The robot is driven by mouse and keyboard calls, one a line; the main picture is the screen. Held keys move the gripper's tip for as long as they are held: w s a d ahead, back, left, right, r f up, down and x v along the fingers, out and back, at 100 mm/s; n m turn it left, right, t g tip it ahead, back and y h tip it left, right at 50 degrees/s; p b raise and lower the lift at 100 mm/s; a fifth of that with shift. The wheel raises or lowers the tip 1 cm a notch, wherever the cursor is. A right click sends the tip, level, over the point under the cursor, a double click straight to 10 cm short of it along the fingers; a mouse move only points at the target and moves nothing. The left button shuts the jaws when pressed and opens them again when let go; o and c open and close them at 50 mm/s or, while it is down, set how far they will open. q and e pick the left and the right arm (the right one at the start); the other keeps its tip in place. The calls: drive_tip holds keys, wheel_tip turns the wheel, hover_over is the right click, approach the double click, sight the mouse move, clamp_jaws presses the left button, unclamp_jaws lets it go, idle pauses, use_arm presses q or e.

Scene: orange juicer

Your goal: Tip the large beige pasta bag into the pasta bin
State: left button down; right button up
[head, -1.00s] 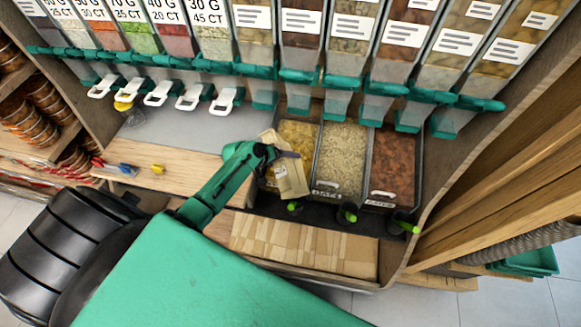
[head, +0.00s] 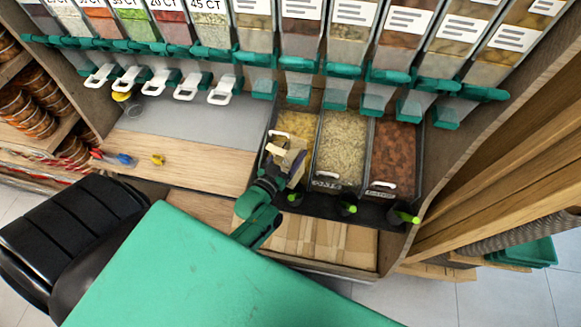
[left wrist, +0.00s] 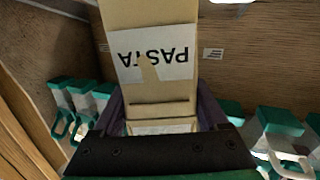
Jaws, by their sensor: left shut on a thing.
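The beige pasta bag (head: 289,157) is in my left gripper (head: 284,178), over the near part of the leftmost bin (head: 268,141), which has yellow contents. The bag is tilted in the head view and hides part of that bin. In the left wrist view the bag (left wrist: 150,14) stands between the two fingers of my left gripper (left wrist: 160,108), which is shut on it. Its white label reads PASTA upside down. I cannot see anything pouring out. My right gripper is not in view.
A bin of pale grains (head: 342,150) and a bin of reddish-brown pieces (head: 396,152) stand to the right. Clear dispensers with teal spouts (head: 372,102) hang above the bins. A wooden counter (head: 200,165) is mostly clear at left, with small colored tools on it.

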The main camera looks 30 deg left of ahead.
use_arm(q)
drive_tip(key=shift+s+d+f+m+t+b, duration=0.2)
drive_tip(key=shift+s+d+m+t+b, duration=0.1)
drive_tip(key=shift+s+d+b, duration=0.15)
drive_tip(key=shift+s+d+r, duration=0.15)
